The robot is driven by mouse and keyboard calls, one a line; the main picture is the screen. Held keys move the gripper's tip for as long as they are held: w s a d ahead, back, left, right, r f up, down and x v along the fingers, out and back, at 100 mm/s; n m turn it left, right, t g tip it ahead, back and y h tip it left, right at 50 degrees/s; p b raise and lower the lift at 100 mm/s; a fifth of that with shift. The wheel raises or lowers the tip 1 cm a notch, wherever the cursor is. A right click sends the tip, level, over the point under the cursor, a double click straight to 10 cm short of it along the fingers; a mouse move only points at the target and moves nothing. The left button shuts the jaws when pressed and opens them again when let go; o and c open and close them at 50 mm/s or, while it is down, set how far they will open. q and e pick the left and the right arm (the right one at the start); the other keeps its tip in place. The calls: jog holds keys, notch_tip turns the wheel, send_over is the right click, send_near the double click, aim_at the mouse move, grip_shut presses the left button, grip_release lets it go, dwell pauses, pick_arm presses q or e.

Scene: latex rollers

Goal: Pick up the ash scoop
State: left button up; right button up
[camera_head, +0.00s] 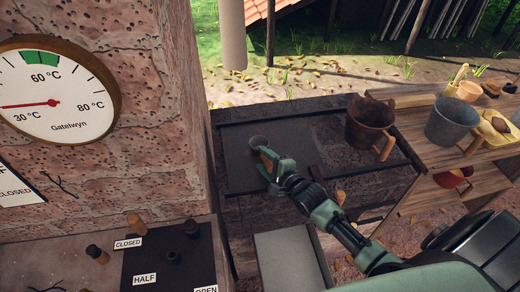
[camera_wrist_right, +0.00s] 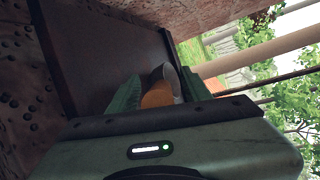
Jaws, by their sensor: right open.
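The ash scoop has a grey rounded bowl (camera_head: 258,142) and an orange-brown handle. It is over or on the dark flat plate (camera_head: 235,170) on the stone ledge; I cannot tell if it touches. My right gripper (camera_head: 267,163) reaches in from the lower right, close at the handle end. In the right wrist view, the orange handle (camera_wrist_right: 157,96) shows between the two green fingers of the open gripper (camera_wrist_right: 160,92), with the grey bowl beyond it. The fingers hide part of the scoop in the head view. My left gripper is not in view.
A brown bucket (camera_head: 370,124) stands right of the plate. A wooden shelf at right holds a grey bucket (camera_head: 451,121) and small items. A stone wall with a temperature dial (camera_head: 55,90) rises at left. Dark pegs stand by CLOSED, HALF and OPEN labels at lower left.

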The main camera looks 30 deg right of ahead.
grip_shut()
jog(key=shift+r, duration=0.1)
